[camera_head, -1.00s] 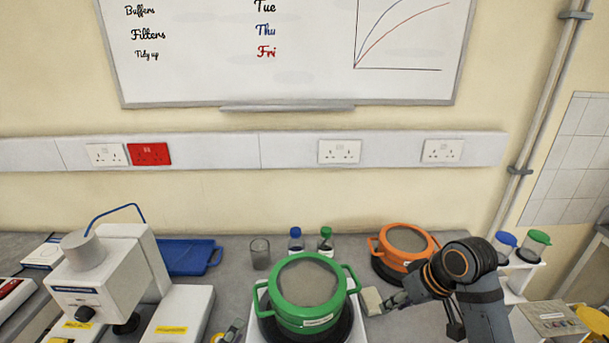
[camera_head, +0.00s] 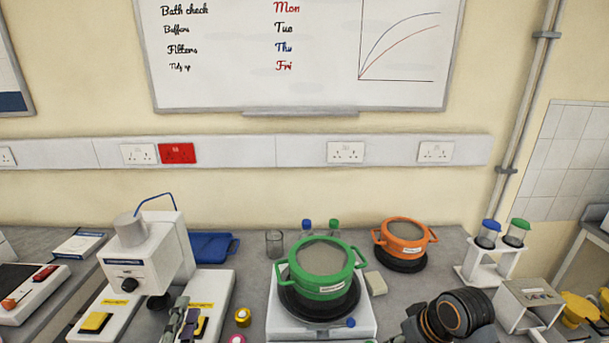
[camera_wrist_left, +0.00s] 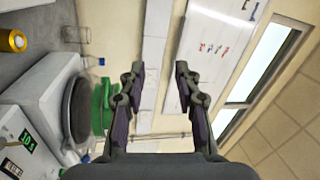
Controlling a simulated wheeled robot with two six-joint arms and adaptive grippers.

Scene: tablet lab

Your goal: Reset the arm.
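My left gripper (camera_head: 182,322) shows at the bottom of the head view, in front of the white instrument. In the left wrist view my left gripper (camera_wrist_left: 160,75) is open, its two fingers well apart with nothing between them. My right arm (camera_head: 452,315) comes in at the bottom right of the head view, in front of the bench. Its fingertips are below the picture edge, so their opening is hidden. A beige block (camera_head: 376,284) lies on the bench, apart from the right arm.
A green pot (camera_head: 321,290) sits on a white hotplate (camera_head: 290,327); an orange pot (camera_head: 404,247) stands behind right. A white instrument (camera_head: 160,250) is at left, with a glass beaker (camera_head: 274,243) and blue tray (camera_head: 212,248) behind. A tube rack (camera_head: 490,264) stands right.

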